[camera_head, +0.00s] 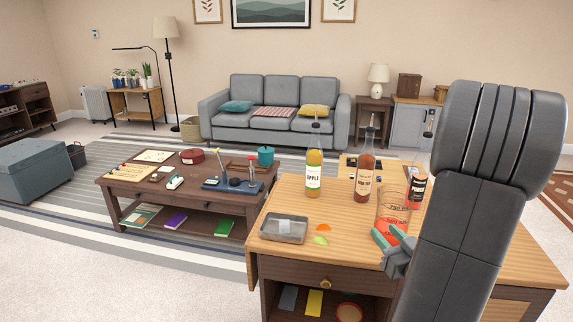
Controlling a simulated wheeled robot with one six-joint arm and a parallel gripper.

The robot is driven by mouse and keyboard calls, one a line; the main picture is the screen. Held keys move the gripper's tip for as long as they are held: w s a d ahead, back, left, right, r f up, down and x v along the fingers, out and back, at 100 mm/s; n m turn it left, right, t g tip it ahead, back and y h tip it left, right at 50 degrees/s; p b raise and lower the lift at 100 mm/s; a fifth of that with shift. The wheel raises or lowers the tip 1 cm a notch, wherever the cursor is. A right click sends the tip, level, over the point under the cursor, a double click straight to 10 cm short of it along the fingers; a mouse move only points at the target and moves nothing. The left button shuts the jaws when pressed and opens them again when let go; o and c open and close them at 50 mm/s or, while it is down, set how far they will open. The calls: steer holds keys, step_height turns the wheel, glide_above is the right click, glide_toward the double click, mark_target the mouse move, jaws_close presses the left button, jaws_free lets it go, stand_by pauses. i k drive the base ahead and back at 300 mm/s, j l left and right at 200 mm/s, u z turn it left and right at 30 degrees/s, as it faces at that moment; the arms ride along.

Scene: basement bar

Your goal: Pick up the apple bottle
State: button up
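The apple bottle (314,176) stands upright on the wooden bar counter (278,208), left of centre on its top. It holds yellow-green liquid, has a white "APPLE" label and a thin pourer on top. My gripper (386,232) is low at the right of the counter, in front of a clear glass. My arm hides part of the counter's right side.
An amber bottle (364,174) stands right of the apple bottle, and a dark red bottle (416,188) farther right. The clear glass (393,207) is before them. A coffee table (125,190) stands beyond.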

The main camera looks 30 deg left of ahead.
mark_target(314, 155)
steer(key=i+j, duration=0.15)
steer(key=j, duration=0.2)
steer(key=i+j, duration=0.2)
steer(key=j, duration=0.15)
steer(key=i+j, duration=0.15)
steer(key=j, duration=0.2)
